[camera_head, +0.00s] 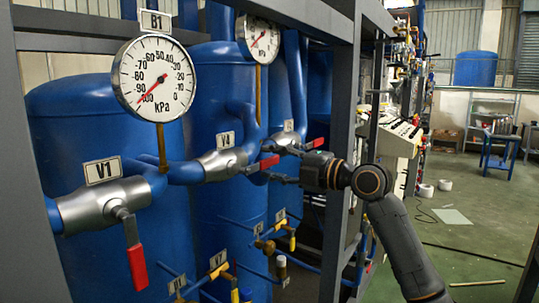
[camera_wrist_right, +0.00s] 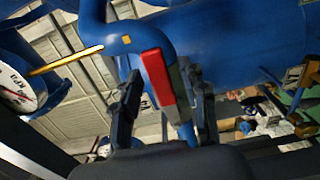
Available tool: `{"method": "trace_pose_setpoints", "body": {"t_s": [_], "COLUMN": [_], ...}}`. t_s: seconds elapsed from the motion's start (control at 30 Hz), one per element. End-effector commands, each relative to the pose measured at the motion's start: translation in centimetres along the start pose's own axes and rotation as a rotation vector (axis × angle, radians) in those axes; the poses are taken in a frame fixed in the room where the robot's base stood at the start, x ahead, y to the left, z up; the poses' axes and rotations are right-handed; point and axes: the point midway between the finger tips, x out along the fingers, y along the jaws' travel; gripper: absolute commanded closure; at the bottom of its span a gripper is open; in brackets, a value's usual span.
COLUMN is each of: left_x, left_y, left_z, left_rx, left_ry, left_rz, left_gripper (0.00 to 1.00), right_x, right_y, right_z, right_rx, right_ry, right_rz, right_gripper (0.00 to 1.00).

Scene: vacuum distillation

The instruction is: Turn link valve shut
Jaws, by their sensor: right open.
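A valve labelled V4 (camera_head: 225,140) sits on the blue pipe between the tanks, with a silver body (camera_head: 220,164). Its red handle (camera_head: 262,164) points right, roughly along the pipe. My right gripper (camera_head: 279,163) comes from the right with its fingers open at this handle. In the right wrist view a red handle (camera_wrist_right: 158,82) lies between the two open fingers (camera_wrist_right: 165,100), closer to the left finger; contact cannot be told. No label reads "link", so I cannot tell for certain which valve is meant. My left gripper is out of view.
Valve V1 (camera_head: 103,205) at front left has its red handle (camera_head: 137,268) hanging down. Another red handle (camera_head: 315,143) is just behind my gripper. Gauge B1 (camera_head: 153,78) stands above the pipe. A grey frame post (camera_head: 345,200) rises close to my right arm.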

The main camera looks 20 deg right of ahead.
Motion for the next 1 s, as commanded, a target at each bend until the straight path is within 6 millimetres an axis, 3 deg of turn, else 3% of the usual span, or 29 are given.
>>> {"method": "trace_pose_setpoints", "body": {"t_s": [0.4,0.47,0.63,1.0], "left_x": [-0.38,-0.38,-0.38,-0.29], "left_y": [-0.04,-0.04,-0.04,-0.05], "left_z": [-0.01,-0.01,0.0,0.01], "left_rx": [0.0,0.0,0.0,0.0], "left_ry": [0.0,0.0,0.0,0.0], "left_rz": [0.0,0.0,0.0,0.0], "left_gripper": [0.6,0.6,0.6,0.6], "right_x": [1.09,1.08,1.06,1.05], "right_y": [-0.09,-0.08,-0.08,-0.23], "right_z": [-0.04,-0.04,-0.04,-0.01], "right_rx": [0.0,0.0,0.0,0.009], "right_ry": [0.0,0.0,0.0,0.0], "right_rz": [0.0,0.0,0.0,-0.001], "right_gripper": [0.57,0.65,0.99,1.0]}}
